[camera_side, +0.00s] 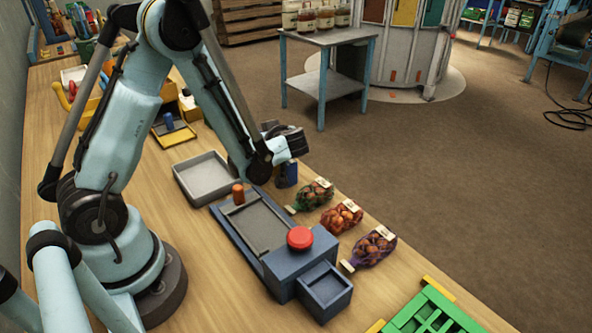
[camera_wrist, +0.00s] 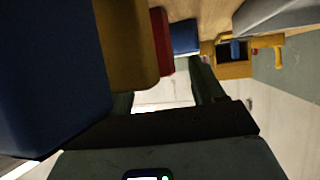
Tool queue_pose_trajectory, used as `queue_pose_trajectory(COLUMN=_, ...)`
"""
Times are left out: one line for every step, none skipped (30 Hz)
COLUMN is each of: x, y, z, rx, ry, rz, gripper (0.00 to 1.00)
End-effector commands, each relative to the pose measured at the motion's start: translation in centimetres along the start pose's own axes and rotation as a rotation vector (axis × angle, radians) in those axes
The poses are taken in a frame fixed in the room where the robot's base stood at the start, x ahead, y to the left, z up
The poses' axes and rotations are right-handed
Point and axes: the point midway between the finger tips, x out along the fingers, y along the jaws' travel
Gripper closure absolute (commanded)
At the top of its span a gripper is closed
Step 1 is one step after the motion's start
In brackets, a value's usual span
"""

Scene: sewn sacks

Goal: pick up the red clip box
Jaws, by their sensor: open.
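The red clip box (camera_wrist: 162,40) shows in the wrist view as a narrow red strip, partly covered by a yellow-brown box (camera_wrist: 127,42) in front of it. A blue box (camera_wrist: 185,37) stands just beyond it. My gripper (camera_wrist: 163,97) is open, with its two fingers apart and nothing seen between them. In the side view my gripper (camera_side: 290,141) hangs above a dark blue box (camera_side: 287,174) at the table's far edge. I cannot make out the red clip box in the side view; my arm covers part of that area.
A large blue shape (camera_wrist: 50,75) fills the left of the wrist view. In the side view, a grey tray (camera_side: 205,178), a blue-grey machine with a red button (camera_side: 299,238) and several netted sacks (camera_side: 341,217) stand close by. A green crate (camera_side: 432,313) is at the front right.

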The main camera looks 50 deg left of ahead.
Motion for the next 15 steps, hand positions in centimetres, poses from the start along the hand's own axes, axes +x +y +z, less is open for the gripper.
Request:
queue_pose_trajectory(x=0.16, y=0.01, z=0.01, rx=0.000, ry=0.000, rz=0.000, gripper=0.32)
queue_pose_trajectory(x=0.18, y=0.02, z=0.01, rx=0.000, ry=0.000, rz=0.001, gripper=0.32)
queue_pose_trajectory(x=0.18, y=0.02, z=0.01, rx=0.000, ry=0.000, rz=0.001, gripper=0.32)
queue_pose_trajectory(x=0.17, y=0.02, z=0.01, rx=0.000, ry=0.000, rz=0.001, gripper=0.32)
queue_pose_trajectory(x=0.16, y=0.02, z=0.01, rx=0.000, ry=0.000, rz=0.001, gripper=0.32)
queue_pose_trajectory(x=0.15, y=0.02, z=0.01, rx=0.000, ry=0.000, rz=0.001, gripper=0.32)
queue_pose_trajectory(x=0.14, y=0.02, z=0.01, rx=0.000, ry=0.000, rz=0.001, gripper=0.32)
queue_pose_trajectory(x=0.14, y=0.02, z=0.01, rx=0.000, ry=0.000, rz=0.001, gripper=0.37)
queue_pose_trajectory(x=0.14, y=0.02, z=0.01, rx=0.000, ry=0.000, rz=0.001, gripper=0.43)
queue_pose_trajectory(x=0.13, y=0.02, z=0.01, rx=0.000, ry=0.000, rz=0.001, gripper=0.47)
queue_pose_trajectory(x=0.13, y=0.02, z=0.01, rx=0.000, ry=0.000, rz=0.001, gripper=0.52)
queue_pose_trajectory(x=0.13, y=0.02, z=0.01, rx=0.000, ry=0.000, rz=0.001, gripper=0.58)
queue_pose_trajectory(x=0.12, y=0.02, z=0.01, rx=0.000, ry=0.000, rz=0.001, gripper=0.63)
queue_pose_trajectory(x=0.12, y=0.02, z=0.01, rx=0.000, ry=0.000, rz=0.001, gripper=0.67)
queue_pose_trajectory(x=0.12, y=0.02, z=0.01, rx=0.000, ry=0.000, rz=0.001, gripper=0.73)
